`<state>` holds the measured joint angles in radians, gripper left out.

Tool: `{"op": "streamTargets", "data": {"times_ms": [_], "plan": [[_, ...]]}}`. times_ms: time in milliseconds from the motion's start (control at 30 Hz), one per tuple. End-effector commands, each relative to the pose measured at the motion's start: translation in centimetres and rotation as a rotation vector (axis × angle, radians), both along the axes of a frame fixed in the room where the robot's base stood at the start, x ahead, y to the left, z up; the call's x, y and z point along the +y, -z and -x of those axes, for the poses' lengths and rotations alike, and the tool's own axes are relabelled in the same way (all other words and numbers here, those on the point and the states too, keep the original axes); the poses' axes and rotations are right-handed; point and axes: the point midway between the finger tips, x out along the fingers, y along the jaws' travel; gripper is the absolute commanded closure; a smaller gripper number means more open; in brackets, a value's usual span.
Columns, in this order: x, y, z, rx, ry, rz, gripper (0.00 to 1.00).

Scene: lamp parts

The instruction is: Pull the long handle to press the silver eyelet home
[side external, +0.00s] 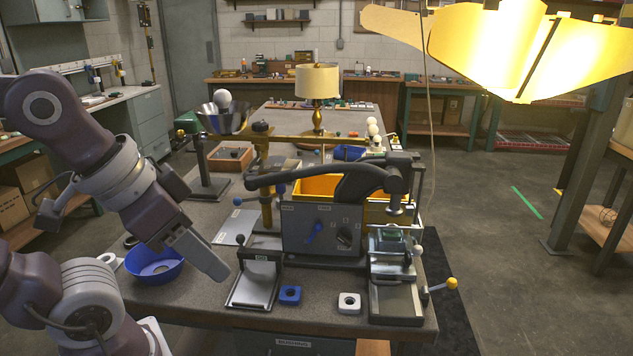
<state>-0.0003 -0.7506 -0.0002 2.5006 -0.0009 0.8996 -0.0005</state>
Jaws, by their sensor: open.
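The long black handle (315,177) belongs to the eyelet press (322,228) on the workbench. It runs roughly level above the press body, from a knobbed left end to a pivot at the right. Below the pivot, a silver press head (394,203) stands above a fixture with a small green piece (391,234). I cannot make out the silver eyelet at this size. My gripper (222,274) is left of the press, pointing down and right, below the handle's left end and apart from it. It is open with nothing visible in it.
A blue bowl (153,266) lies beside my gripper. A yellow bin (318,187) is behind the press, and a yellow-knobbed lever (440,287) sticks out at right.

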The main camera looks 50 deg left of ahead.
Motion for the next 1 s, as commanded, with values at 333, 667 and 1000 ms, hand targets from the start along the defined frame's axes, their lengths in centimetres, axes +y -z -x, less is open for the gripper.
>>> {"op": "streamTargets", "data": {"times_ms": [333,667,1000], "plan": [[0.0,0.0,0.0,0.0,0.001,0.0,0.56],[-0.2,0.1,-3.1,0.248,-0.322,0.289,0.52],[17.0,0.9,-19.6,0.61,-1.371,1.503,0.52]]}}
